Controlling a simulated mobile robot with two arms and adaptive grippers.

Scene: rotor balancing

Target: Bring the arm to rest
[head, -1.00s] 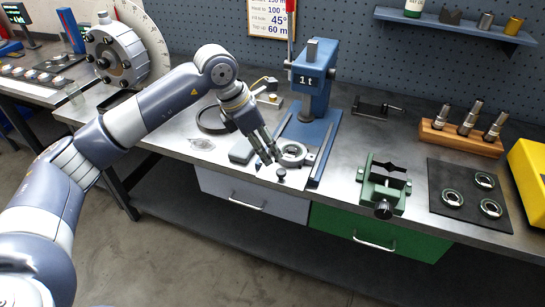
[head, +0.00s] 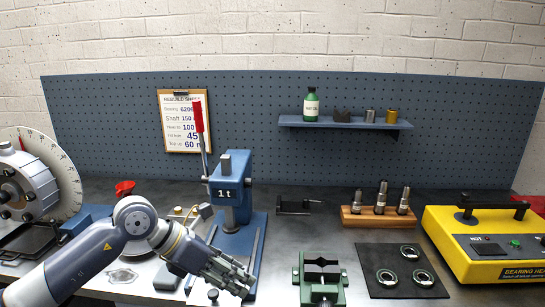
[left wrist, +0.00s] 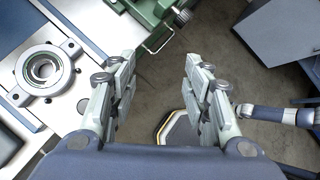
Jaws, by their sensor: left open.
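My left arm comes in from the lower left in the head view. Its gripper (head: 236,277) is in front of the blue arbor press (head: 237,185) marked 1t, fingers pointing down and to the right. In the left wrist view the two fingers (left wrist: 160,88) are spread apart with nothing between them, over the floor beyond the bench edge. A grey bearing housing (left wrist: 42,70) with a round bore is on the bench left of the fingers. The gripper hides part of the press base. My right gripper does not show.
A green vise (head: 320,282), a dark mat (head: 427,262) with several bearing rings, a wooden tool block (head: 379,217) and a yellow bearing heater (head: 480,240) stand to the right. A graduated dial wheel (head: 35,185) is at left. A shelf (head: 345,123) hangs behind.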

